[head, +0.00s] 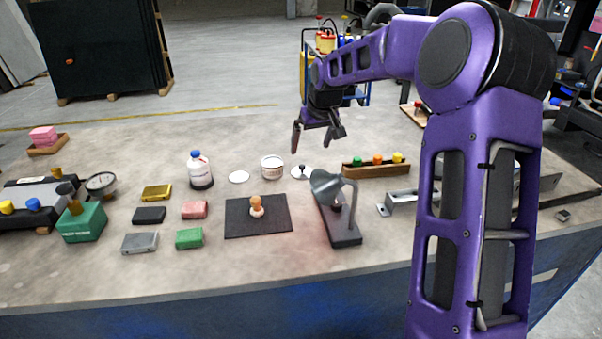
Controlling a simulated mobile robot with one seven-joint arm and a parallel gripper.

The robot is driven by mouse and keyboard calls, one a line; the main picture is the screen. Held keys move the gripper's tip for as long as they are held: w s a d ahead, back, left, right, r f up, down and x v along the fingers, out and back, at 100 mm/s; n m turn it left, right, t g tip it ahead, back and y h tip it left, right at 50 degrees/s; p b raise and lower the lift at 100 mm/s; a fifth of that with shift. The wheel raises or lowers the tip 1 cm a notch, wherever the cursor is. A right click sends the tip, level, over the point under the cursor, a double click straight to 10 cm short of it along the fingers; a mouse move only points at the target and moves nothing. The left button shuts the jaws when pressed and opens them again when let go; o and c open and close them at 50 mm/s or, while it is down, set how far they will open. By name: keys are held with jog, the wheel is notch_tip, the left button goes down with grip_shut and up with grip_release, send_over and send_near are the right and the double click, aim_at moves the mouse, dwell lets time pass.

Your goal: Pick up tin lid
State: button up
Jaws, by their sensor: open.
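The tin lid (302,173) looks like the round white disc with a dark knob on top, lying flat on the table just right of the open white tin (272,167). A plain flat white disc (239,177) lies left of the tin. My gripper (318,142) is open, pointing down, with nothing between its fingers. In the picture it is above and slightly right of the knobbed lid, apart from it; its exact height is hard to tell.
A wooden rack (376,170) with coloured knobs stands right of the lid. A grey lamp-like fixture (336,208) stands in front. A dark mat (277,223) holds a wooden-handled stamp (256,206). A white bottle (200,170) stands left. The table behind the tin is clear.

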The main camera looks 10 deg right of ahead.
aim_at(303, 167)
jog(key=x, duration=1.1)
jog(key=shift+w+a+f+b, duration=0.1)
jog(key=shift+w+f+b, duration=0.1)
jog(key=shift+b, duration=0.2)
jog(key=shift+r, duration=0.1)
jog(key=c, duration=1.2)
jog(key=shift+r, duration=0.1)
